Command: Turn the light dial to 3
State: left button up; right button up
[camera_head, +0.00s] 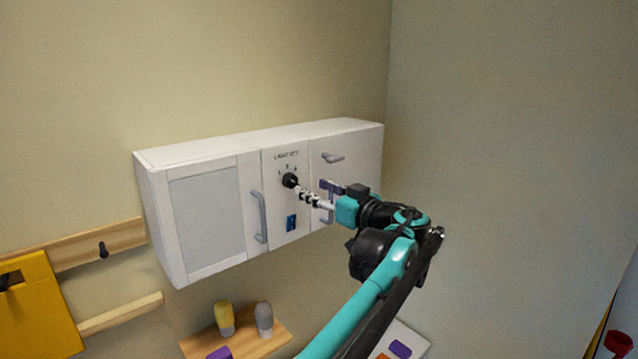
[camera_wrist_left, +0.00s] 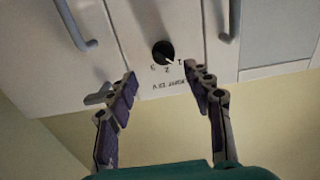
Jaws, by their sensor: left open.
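The light dial (camera_head: 290,180) is a round black knob on the middle panel of a white wall cabinet, under lettering and small numbers. In the left wrist view the dial (camera_wrist_left: 162,49) appears upside down, with 3, 2 and 1 from left to right. Its white pointer mark appears to lean toward the 1. My left gripper (camera_head: 312,188) is open in front of the panel, just right of the dial in the head view. In the wrist view its fingertips (camera_wrist_left: 160,73) stand apart on either side of the dial, with nothing between them. My right gripper is out of view.
The white cabinet (camera_head: 205,215) has grey bar handles on both sides of the dial panel, one (camera_head: 260,215) at left. A blue switch (camera_head: 291,222) sits below the dial. A wooden shelf (camera_head: 262,345) with bottles is underneath. The wall at right is bare.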

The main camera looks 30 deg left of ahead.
aim_at(295, 182)
pick_arm(q)
jog(key=x, duration=0.2)
jog(key=p+x, duration=0.1)
jog(key=x, duration=0.2)
jog(key=shift+s+a+r, duration=0.1)
jog(key=shift+s+a, duration=0.1)
jog(key=shift+a, duration=0.35)
jog(key=shift+w+a, duration=0.3)
jog(key=shift+a, duration=0.05)
jog(key=shift+s+a, duration=0.1)
jog(key=shift+s, duration=0.05)
jog(key=shift+c, duration=0.6)
jog(key=c, duration=1)
